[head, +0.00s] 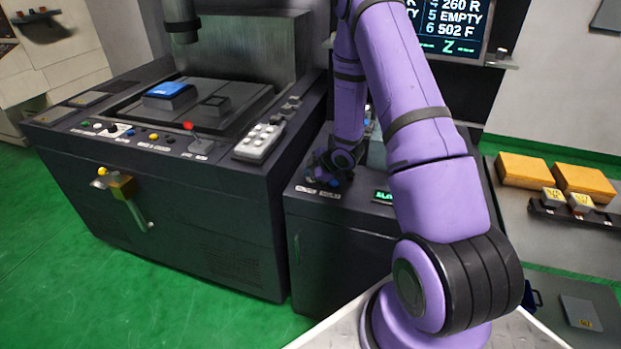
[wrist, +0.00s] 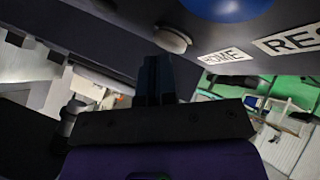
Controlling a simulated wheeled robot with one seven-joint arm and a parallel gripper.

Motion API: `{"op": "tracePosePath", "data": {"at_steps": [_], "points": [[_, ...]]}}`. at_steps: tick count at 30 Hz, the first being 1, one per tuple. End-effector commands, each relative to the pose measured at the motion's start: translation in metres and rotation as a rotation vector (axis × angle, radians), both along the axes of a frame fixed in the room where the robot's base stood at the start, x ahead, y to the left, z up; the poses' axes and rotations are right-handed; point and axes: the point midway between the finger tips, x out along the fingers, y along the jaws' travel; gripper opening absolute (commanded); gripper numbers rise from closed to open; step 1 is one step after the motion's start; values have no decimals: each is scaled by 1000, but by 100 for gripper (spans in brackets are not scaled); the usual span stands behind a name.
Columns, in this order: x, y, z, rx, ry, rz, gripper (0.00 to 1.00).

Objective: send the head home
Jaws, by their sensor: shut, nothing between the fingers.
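The machine's head (head: 182,22), a dark grey cylinder, hangs above the work tank at the upper left of the head view. The dark control cabinet (head: 340,235) stands to the right of the tank. In the wrist view, a pale round button (wrist: 172,38) is beside the label HOME (wrist: 225,57). My gripper (wrist: 155,62) is shut and empty, its fingertips just below the pale button in the picture; I cannot tell whether they touch it. In the head view my gripper (head: 326,172) is low over the cabinet top, and my arm partly hides the panel.
A blue domed button (wrist: 228,6) stands near a partly cut-off label, RES (wrist: 290,38). A green-lit display (head: 383,196) is on the cabinet top. A screen (head: 450,22) stands behind. A bench with orange blocks (head: 525,170) is at right. Green floor is clear at left.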

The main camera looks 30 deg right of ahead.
Motion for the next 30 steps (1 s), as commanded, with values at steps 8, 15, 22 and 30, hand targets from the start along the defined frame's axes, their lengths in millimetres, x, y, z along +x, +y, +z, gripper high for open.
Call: {"op": "tracePosePath", "data": {"at_steps": [8, 15, 22, 30], "points": [[0, 0, -3, 1, 1, 0, 0], [0, 0, -3, 1, 1, 0, 0], [0, 0, 1, 0, 0, 0, 0], [0, 0, 13, 0, -1, -1, 0]]}}
